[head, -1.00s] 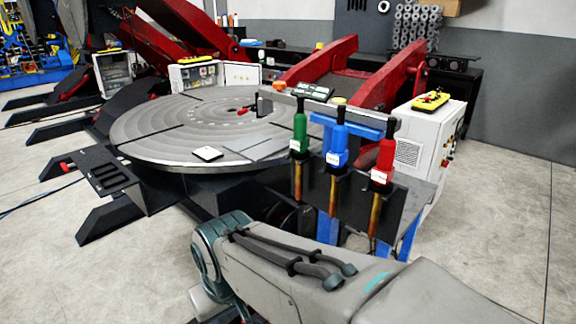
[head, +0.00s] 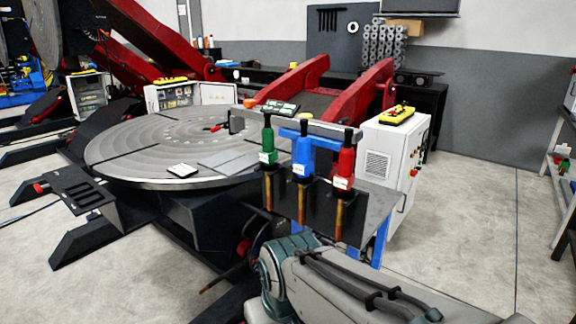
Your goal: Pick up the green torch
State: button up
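The green torch (head: 268,145) stands upright at the left end of a row of three torches, in a rack in front of the round turntable. It has a green body with a white label, a dark top and a copper-coloured lower rod. The blue torch (head: 302,158) is right beside it, and the red torch (head: 343,168) is at the right end. My arm reaches in from the bottom right, below the rack. My gripper is not in view, so its state and distance to the green torch do not show.
The dark rack panel (head: 322,208) with blue supports holds the torches. The large grey turntable (head: 135,150) lies behind and left. A white control cabinet (head: 375,160) stands close on the right. Open concrete floor (head: 470,230) lies to the right; a shelf (head: 562,190) stands at the right edge.

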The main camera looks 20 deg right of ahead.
aim_at(268, 155)
jog(key=z, duration=0.75)
jog(key=i, duration=0.35)
